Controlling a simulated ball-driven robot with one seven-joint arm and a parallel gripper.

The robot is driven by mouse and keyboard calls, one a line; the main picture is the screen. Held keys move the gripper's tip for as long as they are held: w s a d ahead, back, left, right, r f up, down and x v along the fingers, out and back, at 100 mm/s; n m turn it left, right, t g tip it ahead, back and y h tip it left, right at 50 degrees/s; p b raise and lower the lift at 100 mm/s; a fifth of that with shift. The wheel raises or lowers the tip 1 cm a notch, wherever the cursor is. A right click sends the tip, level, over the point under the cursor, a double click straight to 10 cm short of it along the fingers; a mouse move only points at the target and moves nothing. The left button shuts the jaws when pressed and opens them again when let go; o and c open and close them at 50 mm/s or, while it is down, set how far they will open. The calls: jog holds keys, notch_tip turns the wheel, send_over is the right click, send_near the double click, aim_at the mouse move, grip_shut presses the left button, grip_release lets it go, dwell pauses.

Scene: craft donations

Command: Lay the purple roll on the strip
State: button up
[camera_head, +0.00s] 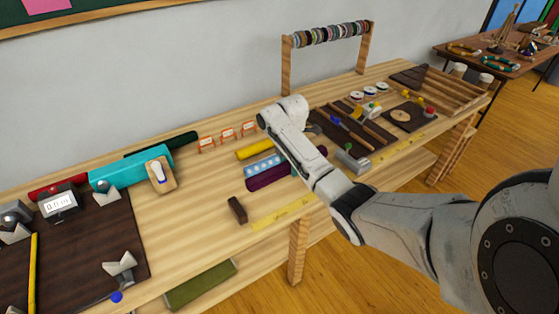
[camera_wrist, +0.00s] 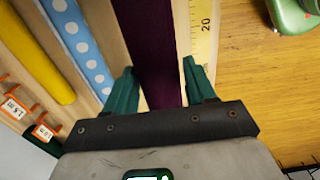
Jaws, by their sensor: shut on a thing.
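The dark purple roll (camera_head: 270,176) lies lengthwise beside the blue dotted roll (camera_head: 263,165), and part of it is hidden behind my arm in the head view. In the wrist view my gripper (camera_wrist: 160,85) has its green fingers on either side of the purple roll (camera_wrist: 148,40), shut on it. I cannot tell whether the roll is lifted off the table. A yellow strip with ruler marks (camera_head: 283,214) runs along the table's front edge. It also shows in the wrist view (camera_wrist: 203,35), to the right of the purple roll.
A yellow roll (camera_head: 254,153) lies behind the dotted one, with orange-framed price tags (camera_head: 227,135) behind it. A small dark brown block (camera_head: 237,209) stands to the left. Tools and wooden trays fill the table's right part. Bare wood (camera_head: 190,215) lies to the left.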

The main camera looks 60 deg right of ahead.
jog(key=shift+f+b, duration=3.15)
jog(key=shift+b, duration=0.05)
jog(key=shift+f+b, duration=0.5)
jog(key=shift+f, duration=0.45)
jog(key=o, duration=1.2)
jog(key=shift+o, duration=0.2)
notch_tip(320, 180, up, 11)
jog(key=shift+f+p, duration=0.1)
jog(key=shift+p, duration=0.4)
